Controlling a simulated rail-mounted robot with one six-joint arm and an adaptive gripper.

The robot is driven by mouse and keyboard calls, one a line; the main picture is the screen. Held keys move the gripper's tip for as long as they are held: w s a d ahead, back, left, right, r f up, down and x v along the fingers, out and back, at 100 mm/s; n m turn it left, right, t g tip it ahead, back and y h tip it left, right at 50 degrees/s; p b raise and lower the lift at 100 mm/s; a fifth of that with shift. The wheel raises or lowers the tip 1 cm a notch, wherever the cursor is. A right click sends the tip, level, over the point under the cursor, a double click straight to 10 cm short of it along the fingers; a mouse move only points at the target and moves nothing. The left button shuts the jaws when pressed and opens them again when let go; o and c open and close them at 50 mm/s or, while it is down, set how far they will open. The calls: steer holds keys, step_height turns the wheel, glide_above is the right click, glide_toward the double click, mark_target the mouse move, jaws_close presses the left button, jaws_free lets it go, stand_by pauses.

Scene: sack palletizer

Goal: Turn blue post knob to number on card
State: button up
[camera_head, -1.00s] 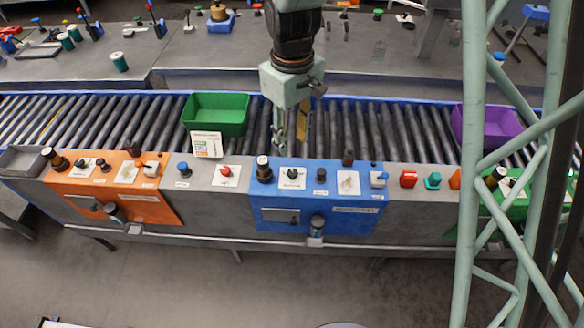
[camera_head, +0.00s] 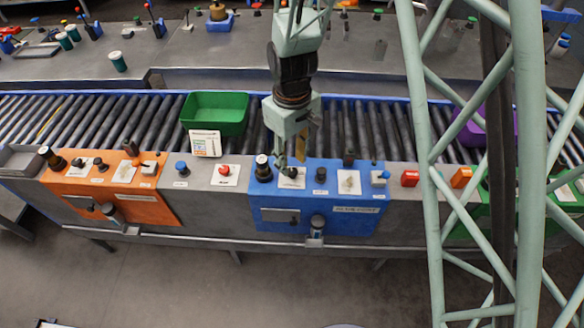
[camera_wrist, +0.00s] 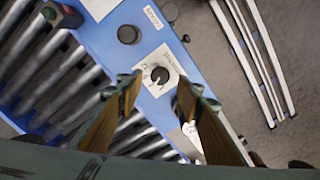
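The blue post (camera_head: 270,222) is a blue panel on the front of the conveyor, mid picture. Its dark knob (camera_head: 289,171) sits on a white dial plate, partly hidden by my gripper (camera_head: 290,162) in the head view. In the wrist view the round knob (camera_wrist: 160,75) with its plate (camera_wrist: 158,62) shows between and beyond the fingertips. My gripper (camera_wrist: 157,88) is open and empty, its fingers apart, pointing at the knob. A white card (camera_head: 205,143) leans by the green bin; its print is too small to read.
The green bin (camera_head: 217,113) stands on the rollers behind the card. An orange panel (camera_head: 125,204) is to the left. On the blue post, a black knob (camera_head: 321,174) and a taller black one (camera_head: 264,168) flank the dial. Green lattice bars hide much of the right side.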

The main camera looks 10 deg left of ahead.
mark_target(292, 171)
steer(key=shift+f, duration=1.65)
steer(key=shift+c, duration=0.5)
steer(key=c, duration=0.8)
